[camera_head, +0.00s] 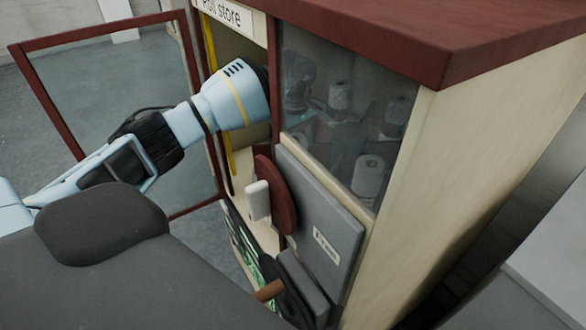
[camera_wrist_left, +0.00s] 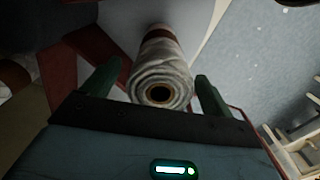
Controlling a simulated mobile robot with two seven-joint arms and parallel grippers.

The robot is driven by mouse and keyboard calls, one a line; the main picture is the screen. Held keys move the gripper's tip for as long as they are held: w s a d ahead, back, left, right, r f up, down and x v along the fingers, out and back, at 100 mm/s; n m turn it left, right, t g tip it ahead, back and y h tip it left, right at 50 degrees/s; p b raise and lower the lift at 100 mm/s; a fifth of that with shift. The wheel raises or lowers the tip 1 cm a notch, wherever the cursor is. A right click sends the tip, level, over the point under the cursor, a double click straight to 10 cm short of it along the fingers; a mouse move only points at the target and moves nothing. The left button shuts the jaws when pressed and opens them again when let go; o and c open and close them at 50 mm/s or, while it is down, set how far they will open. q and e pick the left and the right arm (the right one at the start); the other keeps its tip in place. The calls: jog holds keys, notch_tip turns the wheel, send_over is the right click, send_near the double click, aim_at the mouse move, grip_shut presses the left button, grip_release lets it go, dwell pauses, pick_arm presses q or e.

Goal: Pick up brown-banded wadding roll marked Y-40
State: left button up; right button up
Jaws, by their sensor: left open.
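A pale wadding roll (camera_wrist_left: 160,68) with a brown band at its far end is in the middle of the left wrist view, its hollow core facing my wrist. No marking is readable on it. My left gripper (camera_wrist_left: 158,74) is open, with one green finger on each side of the roll; whether either touches it I cannot tell. In the head view my left arm reaches through the open door of the cabinet marked store (camera_head: 445,150), and its fingers are hidden inside. My right gripper is not in view.
The open glazed door (camera_head: 110,110) stands left of my arm. Behind the fixed glass pane, several pale rolls, one of them a white roll (camera_head: 370,176), show dimly. Part of another brown-banded roll (camera_wrist_left: 14,76) is at the wrist view's left edge.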

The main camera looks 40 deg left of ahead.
pick_arm(q)
jog(key=shift+f, duration=0.9)
jog(key=c, duration=1.3)
jog(key=shift+r, duration=0.1)
